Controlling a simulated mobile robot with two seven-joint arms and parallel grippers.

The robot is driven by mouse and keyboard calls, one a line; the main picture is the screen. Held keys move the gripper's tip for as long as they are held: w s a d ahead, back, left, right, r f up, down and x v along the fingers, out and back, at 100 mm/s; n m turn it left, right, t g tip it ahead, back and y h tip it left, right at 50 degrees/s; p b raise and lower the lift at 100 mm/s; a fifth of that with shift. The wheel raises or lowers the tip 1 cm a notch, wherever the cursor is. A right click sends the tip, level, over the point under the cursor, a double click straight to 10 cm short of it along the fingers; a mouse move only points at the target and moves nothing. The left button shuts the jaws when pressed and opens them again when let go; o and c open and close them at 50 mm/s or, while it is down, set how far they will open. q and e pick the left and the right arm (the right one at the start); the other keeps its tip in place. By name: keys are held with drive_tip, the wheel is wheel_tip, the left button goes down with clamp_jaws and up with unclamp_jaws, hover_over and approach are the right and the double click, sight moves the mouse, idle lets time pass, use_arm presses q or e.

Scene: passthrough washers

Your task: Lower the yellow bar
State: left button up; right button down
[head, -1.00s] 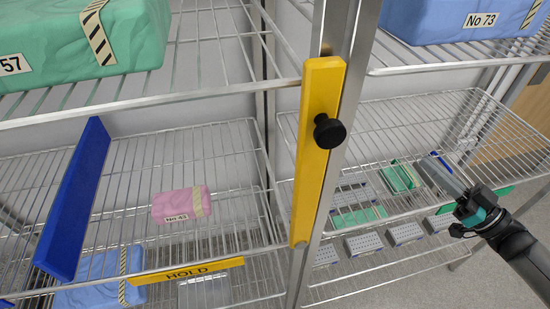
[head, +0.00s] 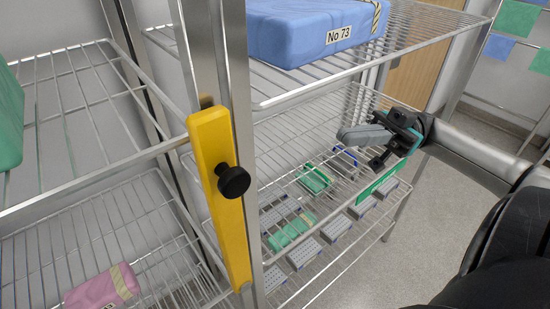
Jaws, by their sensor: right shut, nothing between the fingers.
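The yellow bar (head: 218,205) stands nearly upright along the metal post between the two racks, left of centre in the head view. A black round knob (head: 233,181) sticks out from its middle. The bar's lower end is at a pivot near the bottom of the view. My right gripper (head: 345,137) comes in from the right and is shut and empty. It is to the right of the bar and apart from it, in front of the right rack. My left gripper is not in view.
A blue wrapped pack labelled No 73 (head: 312,30) lies on the right rack's upper shelf. Green and grey trays sit on lower shelves, with a green label strip (head: 380,183) on a shelf edge. A pink pack (head: 101,287) lies at lower left. Floor is open at right.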

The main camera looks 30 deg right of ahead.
drive_tip(key=a+f+p+x, duration=0.1)
drive_tip(key=f+p+x, duration=0.1)
drive_tip(key=x, duration=1.1)
drive_tip(key=shift+w+f+p, duration=0.2)
drive_tip(key=shift+f+p, duration=0.15)
drive_tip(key=shift+p, duration=0.2)
drive_tip(key=shift+d, duration=0.15)
